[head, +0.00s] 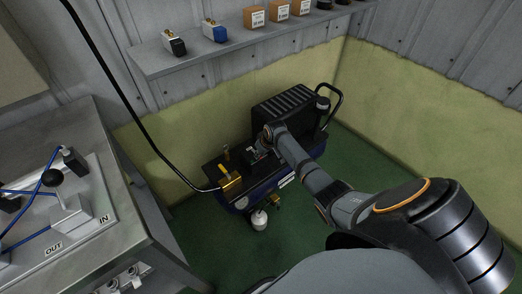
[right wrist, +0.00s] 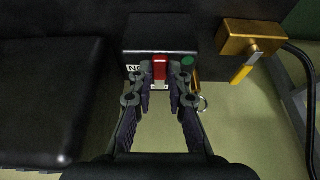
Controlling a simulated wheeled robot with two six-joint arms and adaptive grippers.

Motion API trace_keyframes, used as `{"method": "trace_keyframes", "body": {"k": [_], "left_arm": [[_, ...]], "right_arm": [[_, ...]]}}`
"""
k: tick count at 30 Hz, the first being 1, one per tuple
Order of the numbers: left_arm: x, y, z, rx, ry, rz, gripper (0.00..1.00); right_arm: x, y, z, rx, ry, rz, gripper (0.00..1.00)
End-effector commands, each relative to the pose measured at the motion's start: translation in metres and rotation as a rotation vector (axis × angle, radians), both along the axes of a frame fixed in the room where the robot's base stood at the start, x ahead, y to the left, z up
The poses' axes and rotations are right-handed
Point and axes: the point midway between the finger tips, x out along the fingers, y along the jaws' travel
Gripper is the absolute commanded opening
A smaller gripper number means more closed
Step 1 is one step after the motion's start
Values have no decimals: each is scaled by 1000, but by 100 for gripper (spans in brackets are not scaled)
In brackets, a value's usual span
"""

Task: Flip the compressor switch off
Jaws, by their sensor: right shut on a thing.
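The compressor (head: 268,178) stands on the green floor by the wall in the head view. My right arm reaches down to it, and my right gripper (head: 262,152) is at its top, seen small. In the right wrist view a black switch box (right wrist: 160,33) has a red switch (right wrist: 159,68) on its near face. My right gripper (right wrist: 160,84) has its fingertips closed in on the red switch, one on each side. A green round mark (right wrist: 187,61) and a partly hidden white label (right wrist: 133,68) flank the switch. My left gripper is not in view.
A brass block with a yellow lever (right wrist: 250,38) sits right of the switch box, with a black hose beside it. A workbench (head: 75,125) with a valve panel stands at left. A shelf (head: 245,42) with small boxes runs along the wall above the compressor.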

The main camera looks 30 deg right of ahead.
Motion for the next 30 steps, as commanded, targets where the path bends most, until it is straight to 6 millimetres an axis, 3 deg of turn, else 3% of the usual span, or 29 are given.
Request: {"method": "trace_keyframes", "body": {"k": [10, 11, 16, 25, 30], "left_arm": [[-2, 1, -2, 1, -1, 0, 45], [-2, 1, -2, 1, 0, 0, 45], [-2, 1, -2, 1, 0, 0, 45], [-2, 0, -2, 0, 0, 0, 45], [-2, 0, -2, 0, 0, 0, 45]], "right_arm": [[0, 1, 0, 2, -1, -8, 0], [0, 1, 0, 2, -1, -8, 19], [0, 1, 0, 2, -1, -7, 40], [0, 0, 2, 1, -2, -6, 40], [-8, -1, 22, -1, -4, -5, 40]]}}
